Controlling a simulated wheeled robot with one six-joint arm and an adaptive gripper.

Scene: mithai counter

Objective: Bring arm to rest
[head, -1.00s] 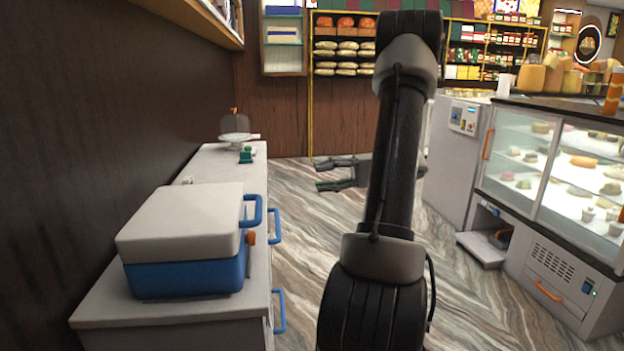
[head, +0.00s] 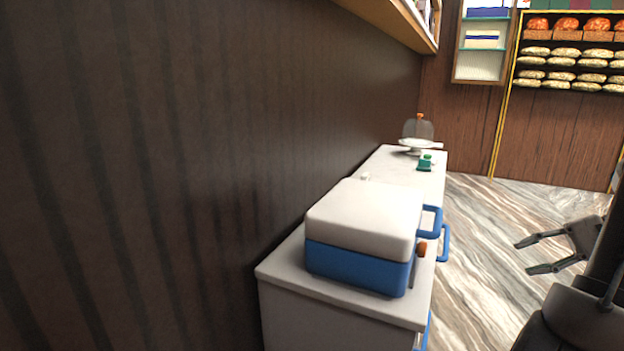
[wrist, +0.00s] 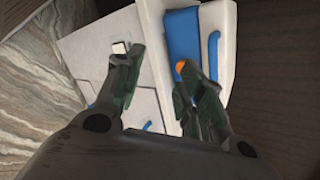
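My gripper (head: 530,255) shows at the right of the head view, its two fingers spread apart with nothing between them. It hangs over the marble-look floor, to the right of the white counter and clear of it. In the wrist view my gripper (wrist: 158,88) is also open and empty, with the counter and the blue and white box beyond its fingers. Part of my arm shows at the right edge of the head view; the rest is out of frame.
A blue box with a white lid (head: 362,262) sits on the near end of the white counter (head: 290,268) along the dark wall. A glass-domed stand (head: 417,140) and a small green item (head: 425,163) stand farther back. Bread shelves (head: 570,55) line the far wall. Floor right of the counter is clear.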

